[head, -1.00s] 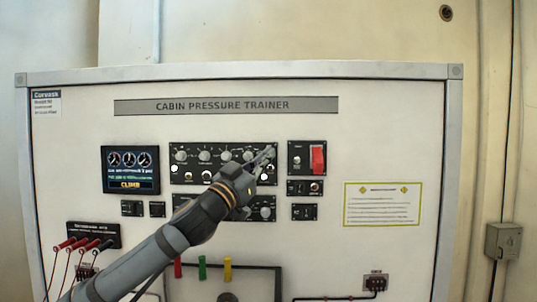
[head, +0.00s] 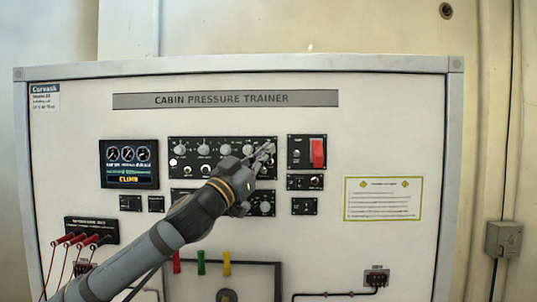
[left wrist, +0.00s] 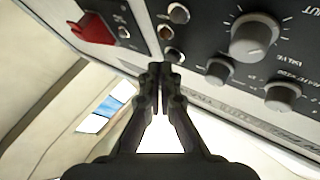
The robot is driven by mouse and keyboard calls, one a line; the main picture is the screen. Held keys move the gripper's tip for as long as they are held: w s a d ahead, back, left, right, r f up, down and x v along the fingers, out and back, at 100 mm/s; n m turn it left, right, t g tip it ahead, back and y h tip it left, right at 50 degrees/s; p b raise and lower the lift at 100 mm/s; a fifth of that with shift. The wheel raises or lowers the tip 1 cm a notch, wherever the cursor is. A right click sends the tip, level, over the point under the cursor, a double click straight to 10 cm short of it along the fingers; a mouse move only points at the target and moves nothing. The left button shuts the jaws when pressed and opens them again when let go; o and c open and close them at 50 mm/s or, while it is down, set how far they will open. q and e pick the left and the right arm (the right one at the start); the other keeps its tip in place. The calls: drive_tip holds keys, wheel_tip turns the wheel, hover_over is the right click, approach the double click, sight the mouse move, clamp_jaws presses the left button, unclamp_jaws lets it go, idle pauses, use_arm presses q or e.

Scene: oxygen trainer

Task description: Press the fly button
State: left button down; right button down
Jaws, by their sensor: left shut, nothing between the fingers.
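The black control panel (head: 222,143) with knobs and small buttons is at the middle of the trainer board. My left gripper (head: 268,149) is at the panel's right end, its fingers shut and empty, hiding part of that end. In the left wrist view the shut fingertips (left wrist: 160,68) are just beside a small round button (left wrist: 175,56). Two more round buttons, one (left wrist: 166,32) and another (left wrist: 179,13), are in line with it. I cannot read which is the fly button, nor tell whether the tips touch one. My right gripper is not in view.
A red guarded switch (head: 318,152) is right of the panel; it also shows in the left wrist view (left wrist: 93,28). A display (head: 129,164) reading CLIMB is at the left. Large knobs, including one (left wrist: 253,37), stick out near the fingers. Red leads (head: 75,239) hang at lower left.

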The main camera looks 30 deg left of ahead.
use_arm(q)
drive_tip(key=shift+s+d, duration=0.1)
drive_tip(key=shift+s, duration=0.05)
drive_tip(key=s+d+b, duration=0.1)
drive_tip(key=s+b, duration=0.1)
drive_tip(key=s+d+b, duration=0.1)
drive_tip(key=s, duration=0.1)
drive_tip(key=shift+s+d+r, duration=0.1)
drive_tip(key=shift+d, duration=0.2)
idle(0.9)
